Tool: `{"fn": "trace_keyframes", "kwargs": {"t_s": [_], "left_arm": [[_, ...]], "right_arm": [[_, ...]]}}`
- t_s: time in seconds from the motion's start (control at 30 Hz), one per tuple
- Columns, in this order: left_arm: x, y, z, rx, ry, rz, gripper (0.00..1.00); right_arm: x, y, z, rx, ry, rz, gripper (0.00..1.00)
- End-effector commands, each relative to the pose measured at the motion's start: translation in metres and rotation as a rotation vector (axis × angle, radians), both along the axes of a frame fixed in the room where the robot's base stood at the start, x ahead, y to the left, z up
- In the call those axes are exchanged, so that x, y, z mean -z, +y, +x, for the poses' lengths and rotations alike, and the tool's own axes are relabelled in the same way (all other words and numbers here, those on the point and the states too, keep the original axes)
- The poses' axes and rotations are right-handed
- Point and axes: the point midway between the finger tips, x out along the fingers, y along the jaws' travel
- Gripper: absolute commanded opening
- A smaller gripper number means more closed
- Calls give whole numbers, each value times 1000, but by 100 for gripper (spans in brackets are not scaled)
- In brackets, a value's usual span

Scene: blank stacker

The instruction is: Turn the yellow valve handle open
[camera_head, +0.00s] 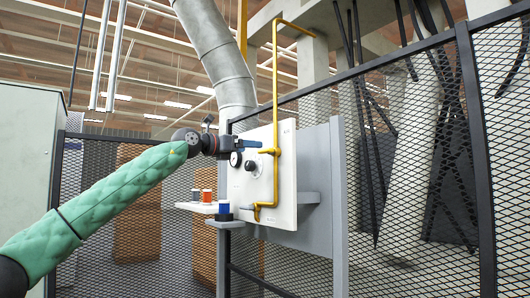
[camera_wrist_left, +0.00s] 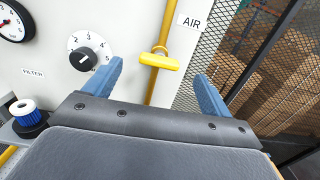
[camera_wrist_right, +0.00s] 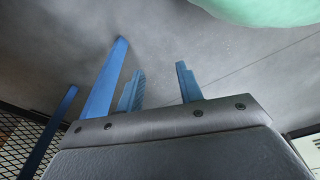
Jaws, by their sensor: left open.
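The yellow valve handle (camera_wrist_left: 160,62) is a short crosswise bar on the yellow vertical pipe (camera_wrist_left: 159,90), beside the AIR label (camera_wrist_left: 191,22). In the head view the handle (camera_head: 269,151) projects from the white panel (camera_head: 287,165). My left gripper (camera_head: 258,144) is open at the panel, close to the handle. In the left wrist view its blue fingers (camera_wrist_left: 159,69) lie on either side of the handle, with visible gaps; I cannot tell the depth or any contact. My right gripper (camera_wrist_right: 158,66) is open and empty in the right wrist view, over grey floor.
A numbered black dial (camera_wrist_left: 83,60) and a gauge (camera_wrist_left: 12,25) sit left of the pipe. A blue-and-white filter (camera_wrist_left: 26,113) stands at lower left. Mesh fencing (camera_head: 410,170) runs right of the panel.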

Motion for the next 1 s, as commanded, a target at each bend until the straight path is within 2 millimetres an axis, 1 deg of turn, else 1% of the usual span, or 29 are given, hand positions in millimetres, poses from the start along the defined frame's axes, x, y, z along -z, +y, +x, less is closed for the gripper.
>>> {"fn": "trace_keyframes", "kwargs": {"t_s": [0.1,0.23,0.43,0.63,0.8,1.0], "left_arm": [[6,-1,0,3,10,36,84],[6,-5,3,4,11,40,84],[4,-21,14,5,11,39,84],[3,-41,28,4,11,38,84],[4,-54,38,4,10,37,84],[6,-62,44,3,9,37,84]], "right_arm": [[0,0,1,-1,-9,2,36],[4,-3,-2,-3,-12,-1,36],[18,-12,-12,-7,-25,-7,36],[32,-21,-37,-11,-20,-12,36],[39,-26,-60,-12,-7,-14,36],[44,-29,-74,-12,2,-16,36]]}}
